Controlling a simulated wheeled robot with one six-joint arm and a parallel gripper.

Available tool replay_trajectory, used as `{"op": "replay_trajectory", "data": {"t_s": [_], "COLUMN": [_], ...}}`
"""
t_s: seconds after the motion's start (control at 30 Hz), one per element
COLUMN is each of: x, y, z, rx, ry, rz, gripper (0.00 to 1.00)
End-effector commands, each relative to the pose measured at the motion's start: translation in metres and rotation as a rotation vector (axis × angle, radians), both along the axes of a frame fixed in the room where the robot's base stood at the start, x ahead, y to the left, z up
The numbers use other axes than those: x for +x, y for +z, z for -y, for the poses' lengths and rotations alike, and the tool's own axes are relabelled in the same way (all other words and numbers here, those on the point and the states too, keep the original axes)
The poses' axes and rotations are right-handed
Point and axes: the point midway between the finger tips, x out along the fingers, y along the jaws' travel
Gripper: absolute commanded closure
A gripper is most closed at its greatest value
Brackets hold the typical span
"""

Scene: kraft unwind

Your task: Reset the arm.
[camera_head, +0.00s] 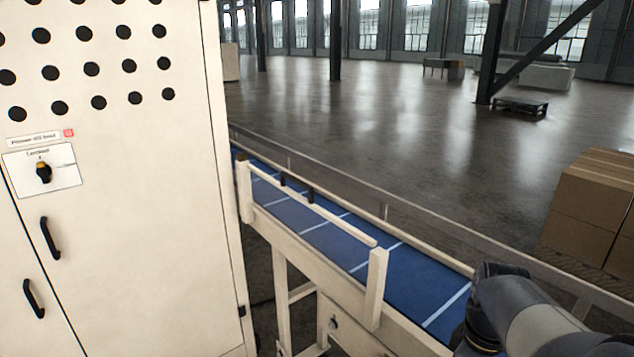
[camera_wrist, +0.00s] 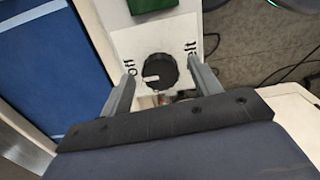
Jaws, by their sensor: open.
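My gripper (camera_wrist: 161,68) shows in the wrist view with its two grey fingers apart and nothing held. A round black knob (camera_wrist: 160,71) with a pale pointer mark appears between the fingertips; I cannot tell how far beyond them it is. The knob sits on a white plate (camera_wrist: 127,42) with partly hidden lettering, "elt" on one side. In the head view my arm (camera_head: 530,318) reaches in at the lower right, over the near end of the conveyor; my gripper is not visible there.
The blue conveyor belt (camera_head: 320,232) has cream side rails and also shows in the wrist view (camera_wrist: 55,60). A cream cabinet (camera_head: 130,220) with a rotary switch (camera_head: 42,172) stands at left. Cardboard boxes (camera_head: 590,205) stand at right. A green block (camera_wrist: 150,5) and cables (camera_wrist: 285,72) show near the knob.

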Motion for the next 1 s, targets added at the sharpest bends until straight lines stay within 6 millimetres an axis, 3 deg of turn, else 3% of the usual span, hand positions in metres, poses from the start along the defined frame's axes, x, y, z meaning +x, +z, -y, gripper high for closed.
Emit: {"op": "replay_trajectory", "data": {"t_s": [1.0], "x": [-0.0002], "y": [-0.0004], "z": [-0.0001], "rx": [0.0], "ry": [0.848], "rz": [-0.001], "gripper": [0.4]}}
